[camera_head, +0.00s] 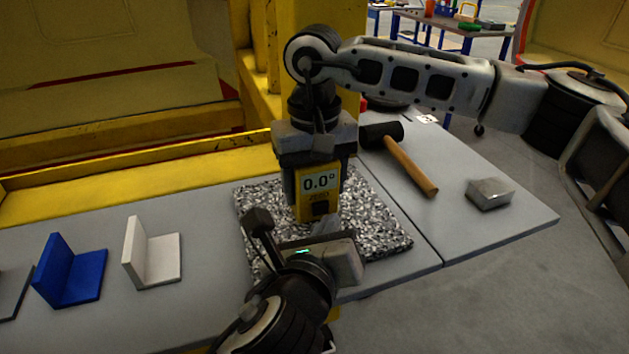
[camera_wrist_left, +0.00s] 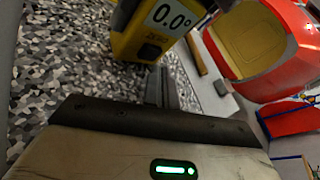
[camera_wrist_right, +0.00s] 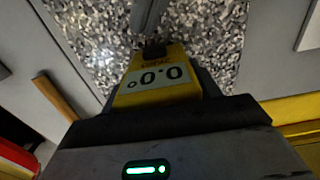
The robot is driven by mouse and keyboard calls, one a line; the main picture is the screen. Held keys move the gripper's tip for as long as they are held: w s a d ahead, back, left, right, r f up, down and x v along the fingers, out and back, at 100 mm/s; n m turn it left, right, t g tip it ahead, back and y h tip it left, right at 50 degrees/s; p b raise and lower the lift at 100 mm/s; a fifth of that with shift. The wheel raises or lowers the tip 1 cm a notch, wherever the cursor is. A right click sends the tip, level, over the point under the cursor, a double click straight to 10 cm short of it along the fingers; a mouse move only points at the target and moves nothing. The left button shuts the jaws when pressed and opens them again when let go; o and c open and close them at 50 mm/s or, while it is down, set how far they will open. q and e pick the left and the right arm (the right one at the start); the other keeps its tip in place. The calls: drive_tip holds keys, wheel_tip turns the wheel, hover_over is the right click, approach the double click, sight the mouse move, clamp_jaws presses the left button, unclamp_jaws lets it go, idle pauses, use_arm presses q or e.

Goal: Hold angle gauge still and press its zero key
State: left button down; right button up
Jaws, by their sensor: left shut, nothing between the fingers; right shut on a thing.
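The yellow angle gauge (camera_head: 306,205) stands on the speckled plate (camera_head: 385,235), and its display reads 0.0°. My right gripper (camera_head: 318,172) is shut on the gauge from above. The dark zero key (camera_head: 319,208) is low on the gauge's face; it also shows in the left wrist view (camera_wrist_left: 149,52) and the right wrist view (camera_wrist_right: 154,51). My left gripper (camera_head: 325,234) is shut and empty, low in front of the gauge. Its fingertips (camera_wrist_left: 160,82) are close to the key; I cannot tell whether they touch it.
A mallet (camera_head: 410,165) and a metal block (camera_head: 489,194) lie on the bench to the right. A white angle bracket (camera_head: 155,262) and a blue one (camera_head: 72,280) stand on the left, with a grey piece at the edge. A yellow frame (camera_head: 130,165) runs behind the bench.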

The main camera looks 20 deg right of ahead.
use_arm(q)
drive_tip(key=shift+s+d, duration=0.1)
drive_tip(key=shift+s, duration=2.65)
use_arm(e)
drive_tip(key=o, duration=0.9)
drive_tip(key=shift+r, duration=0.1)
